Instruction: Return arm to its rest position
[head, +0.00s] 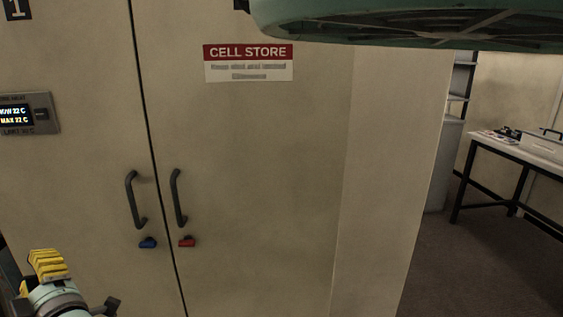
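Part of my arm (58,298) shows at the bottom left corner of the head view, as a teal rounded piece with a yellow ribbed part on top and dark pieces beside it. It is in front of the left door of a tall beige cabinet (270,150) and is cut off by the picture's edge. I cannot make out gripper fingertips or anything held there. The cabinet is labelled CELL STORE (248,63). Both its doors look shut, with a dark handle on the left door (135,200) and another on the right door (178,199).
A blue latch (147,242) and a red latch (187,241) sit below the handles. A small display panel (28,114) is at left. A teal round structure (400,18) hangs across the top right. A white table (520,152) with items stands right; open floor (480,255) lies before it.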

